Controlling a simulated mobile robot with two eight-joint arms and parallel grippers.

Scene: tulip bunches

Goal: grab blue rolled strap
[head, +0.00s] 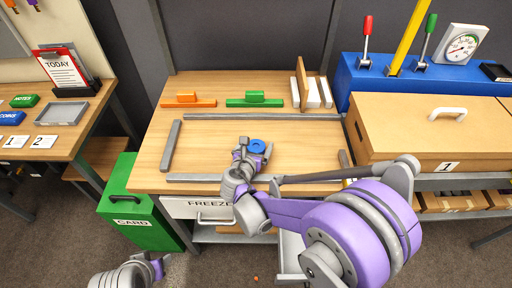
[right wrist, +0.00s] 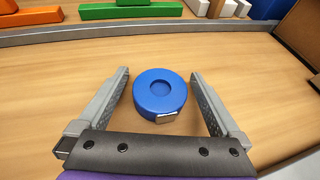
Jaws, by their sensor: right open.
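The blue rolled strap (head: 257,145) lies flat on the wooden table inside a grey-edged area. In the right wrist view the strap (right wrist: 160,93) is a round blue roll with a shallow hollow in its top and a metal buckle at its near side. My right gripper (right wrist: 163,78) is open, with one finger on each side of the strap and a visible gap to both. In the head view my right gripper (head: 252,155) is at the strap and partly hides it. My left gripper (head: 157,268) is at the bottom left, away from the table; its jaws are too small to judge.
Grey rails (head: 171,146) border the area around the strap. Orange (head: 188,101) and green (head: 254,100) blocks and white pieces (head: 312,93) stand at the back. A cardboard box (head: 430,135) stands at the right. The table surface around the strap is clear.

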